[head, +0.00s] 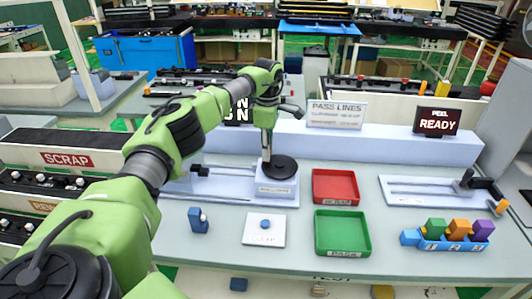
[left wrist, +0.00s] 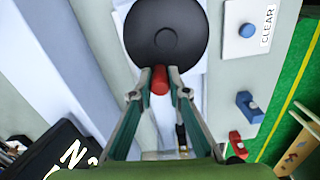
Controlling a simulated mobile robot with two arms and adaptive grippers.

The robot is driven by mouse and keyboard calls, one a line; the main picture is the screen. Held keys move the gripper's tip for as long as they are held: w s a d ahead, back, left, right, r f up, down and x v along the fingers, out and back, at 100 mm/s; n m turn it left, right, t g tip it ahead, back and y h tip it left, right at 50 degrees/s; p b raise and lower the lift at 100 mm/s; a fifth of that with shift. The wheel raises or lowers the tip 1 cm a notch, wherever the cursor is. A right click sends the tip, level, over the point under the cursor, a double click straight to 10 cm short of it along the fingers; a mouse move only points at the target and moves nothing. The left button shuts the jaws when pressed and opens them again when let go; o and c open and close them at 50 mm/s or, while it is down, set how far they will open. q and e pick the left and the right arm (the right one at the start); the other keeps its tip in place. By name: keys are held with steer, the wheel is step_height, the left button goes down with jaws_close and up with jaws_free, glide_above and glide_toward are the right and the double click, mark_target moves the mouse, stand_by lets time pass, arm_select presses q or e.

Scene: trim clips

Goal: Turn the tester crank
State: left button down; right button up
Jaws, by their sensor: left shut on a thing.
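The tester crank is a black disc (head: 282,168) on a pale base (head: 277,187) at the middle of the bench. In the left wrist view the disc (left wrist: 165,35) fills the top middle, and its red handle (left wrist: 159,82) stands near its edge. My left gripper (head: 267,154) reaches down over the disc's left side. Its two fingers are shut on the red handle, one on each side, as the left wrist view shows. The handle is hidden by the gripper in the head view. My right gripper is in neither view.
A clear-button plate (head: 265,238), a blue block (head: 198,220), a red tray (head: 336,187) and a green tray (head: 343,233) lie nearby. A blue rack (head: 411,238) holds coloured clips at right. A screen reads READY (head: 437,122). The front bench strip is free.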

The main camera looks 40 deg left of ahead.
arm_select(q)
steer(key=w+m, duration=0.1)
steer(key=m, duration=0.1)
steer(key=w+m, duration=0.1)
steer(key=m, duration=0.2)
steer(key=shift+w+d+b, duration=0.1)
steer(key=shift+b, duration=0.3)
steer(key=shift+m, duration=0.4)
steer(key=c, duration=1.9)
jaws_free()
step_height(320, 180, up, 12)
